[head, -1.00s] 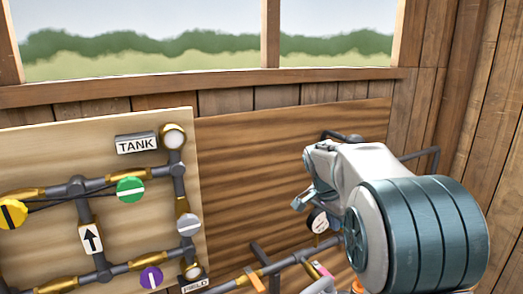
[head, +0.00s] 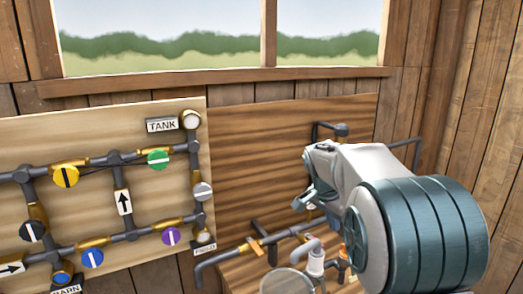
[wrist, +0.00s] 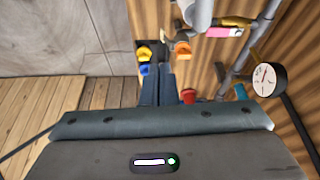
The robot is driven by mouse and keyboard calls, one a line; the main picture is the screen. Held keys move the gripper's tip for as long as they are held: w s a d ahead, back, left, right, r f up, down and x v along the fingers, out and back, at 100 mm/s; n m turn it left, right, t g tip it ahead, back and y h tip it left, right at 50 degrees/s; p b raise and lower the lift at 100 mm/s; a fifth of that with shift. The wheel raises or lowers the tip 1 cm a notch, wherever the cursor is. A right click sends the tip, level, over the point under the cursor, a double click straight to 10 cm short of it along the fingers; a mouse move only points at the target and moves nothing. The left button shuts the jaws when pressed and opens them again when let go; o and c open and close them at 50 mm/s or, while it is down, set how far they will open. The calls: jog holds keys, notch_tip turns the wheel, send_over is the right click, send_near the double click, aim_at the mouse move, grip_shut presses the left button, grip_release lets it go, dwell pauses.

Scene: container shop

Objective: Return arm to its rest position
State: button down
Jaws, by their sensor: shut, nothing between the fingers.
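My arm fills the right of the head view, with a white link and a large teal ribbed housing in the foreground. In the wrist view my gripper (wrist: 158,72) shows as two dark blue-grey fingers side by side above the wide grey hand. The fingers are together and hold nothing. Orange, blue and red fittings appear beyond and beside the fingertips; I cannot tell the distance to them.
A pale valve board (head: 150,200) with pipes and several coloured knobs stands at left under a window. A dark wood panel (head: 240,140) and pipework (head: 240,255) lie behind my arm. A gauge (wrist: 266,80) is at right in the wrist view; wooden floor (wrist: 100,94) shows at left.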

jog(key=s+a+f+n+y+b, duration=0.1)
jog(key=s+f+n+b, duration=0.2)
jog(key=s, duration=0.6)
jog(key=s+a+f+n+y+b, duration=0.1)
jog(key=s+f+n+b, duration=0.2)
jog(key=s+f, duration=0.4)
jog(key=s+a+f+n+t+y+b, duration=0.1)
jog(key=s+f+n+b, duration=0.3)
jog(key=s, duration=0.8)
jog(key=shift+a+f+n, duration=0.5)
jog(key=shift+f+n, duration=0.1)
jog(key=shift+n, duration=0.1)
jog(key=shift+s+d, duration=0.1)
